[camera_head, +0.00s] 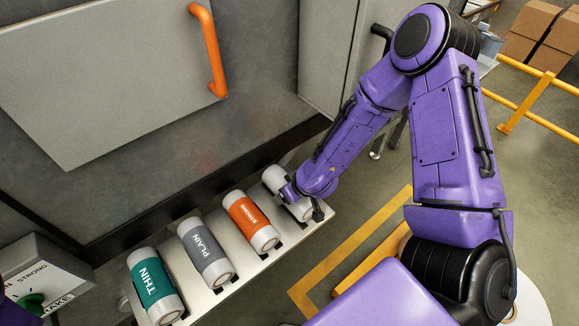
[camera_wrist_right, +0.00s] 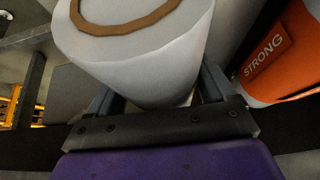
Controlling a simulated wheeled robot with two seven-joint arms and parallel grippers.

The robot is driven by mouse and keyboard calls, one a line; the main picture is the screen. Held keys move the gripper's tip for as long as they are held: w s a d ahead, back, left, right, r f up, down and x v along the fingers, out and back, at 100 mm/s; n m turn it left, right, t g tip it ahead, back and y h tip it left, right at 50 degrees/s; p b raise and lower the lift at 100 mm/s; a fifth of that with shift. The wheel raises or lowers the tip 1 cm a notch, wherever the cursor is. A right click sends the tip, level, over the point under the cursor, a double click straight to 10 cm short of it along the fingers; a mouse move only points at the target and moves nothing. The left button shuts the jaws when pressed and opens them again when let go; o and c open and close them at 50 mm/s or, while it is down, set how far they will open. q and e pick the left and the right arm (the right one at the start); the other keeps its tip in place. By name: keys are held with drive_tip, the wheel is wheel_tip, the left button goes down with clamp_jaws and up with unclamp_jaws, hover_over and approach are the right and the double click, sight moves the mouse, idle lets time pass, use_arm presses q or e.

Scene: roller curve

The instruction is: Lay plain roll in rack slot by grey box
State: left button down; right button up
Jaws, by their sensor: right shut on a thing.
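The grey-banded roll marked PLAIN (camera_head: 205,253) lies on the pale rack (camera_head: 287,238), between the green THIN roll (camera_head: 154,287) and the orange STRONG roll (camera_head: 250,221). My right gripper (camera_head: 298,197) is shut on a white roll (camera_head: 274,178) at the rack's far right end. In the right wrist view, this white roll (camera_wrist_right: 145,62) sits between the fingers, its brown core ring facing the camera; no label shows on it. I cannot tell whether it touches the rack. The grey box (camera_head: 42,262) stands at the left, beside the THIN end. My left gripper is out of view.
The box has a green knob (camera_head: 31,301) and printed words. A grey wall with an orange handle (camera_head: 208,50) rises behind the rack. The floor in front has yellow markings (camera_head: 330,265). A yellow rail (camera_head: 530,100) and cardboard boxes (camera_head: 545,35) are at the upper right.

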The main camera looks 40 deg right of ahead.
drive_tip(key=o, duration=1.3)
drive_tip(key=shift+c, duration=0.2)
drive_tip(key=shift+s+r, duration=0.1)
drive_tip(key=shift+r, duration=0.05)
drive_tip(key=p+v, duration=0.1)
drive_tip(key=v, duration=0.9)
drive_tip(key=shift+s+r, duration=0.1)
drive_tip(key=shift+r, duration=0.15)
